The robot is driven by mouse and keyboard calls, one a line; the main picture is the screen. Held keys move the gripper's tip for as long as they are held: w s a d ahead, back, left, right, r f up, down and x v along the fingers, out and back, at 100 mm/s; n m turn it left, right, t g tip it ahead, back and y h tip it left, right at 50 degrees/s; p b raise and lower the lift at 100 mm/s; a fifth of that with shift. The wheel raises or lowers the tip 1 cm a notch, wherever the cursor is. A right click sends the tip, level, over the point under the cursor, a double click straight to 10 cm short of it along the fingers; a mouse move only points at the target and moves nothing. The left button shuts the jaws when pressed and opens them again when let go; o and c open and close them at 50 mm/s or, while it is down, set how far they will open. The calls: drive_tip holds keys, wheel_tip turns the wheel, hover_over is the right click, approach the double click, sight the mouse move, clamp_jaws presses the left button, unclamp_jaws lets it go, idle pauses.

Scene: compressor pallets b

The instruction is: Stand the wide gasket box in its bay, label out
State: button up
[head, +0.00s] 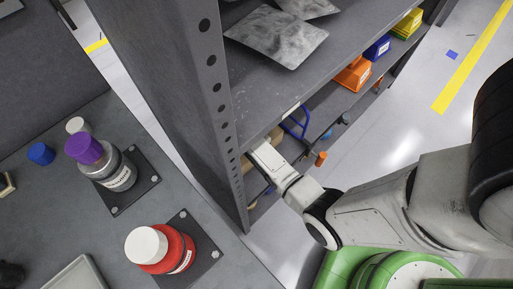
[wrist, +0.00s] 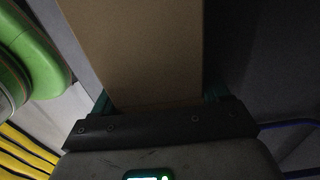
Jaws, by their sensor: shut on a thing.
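A plain tan cardboard box (wrist: 145,52), which I take to be the gasket box, fills the top middle of the wrist view. My gripper (wrist: 157,103) is shut on it, with a dark teal finger at each side of its near end. No label shows on the face in view. In the head view my gripper (head: 262,156) reaches into a lower level of the grey shelf unit. Small tan patches (head: 246,165) show beside it; I cannot tell whether they are the held box. The fingertips and the bay are hidden by the shelf and arm.
The perforated grey upright (head: 213,95) and upper shelf (head: 263,84) stand close to my arm. A blue wire frame (head: 304,121) and orange bin (head: 353,75) are farther along the shelves. Left, a bench holds a purple-capped bottle (head: 84,150) and red bottle (head: 181,249).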

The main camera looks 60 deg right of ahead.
drive_tip(key=o, duration=1.3)
drive_tip(key=shift+f, duration=0.1)
drive_tip(key=shift+r+p, duration=0.7)
drive_tip(key=shift+r, duration=3.2)
drive_tip(key=shift+s, duration=0.1)
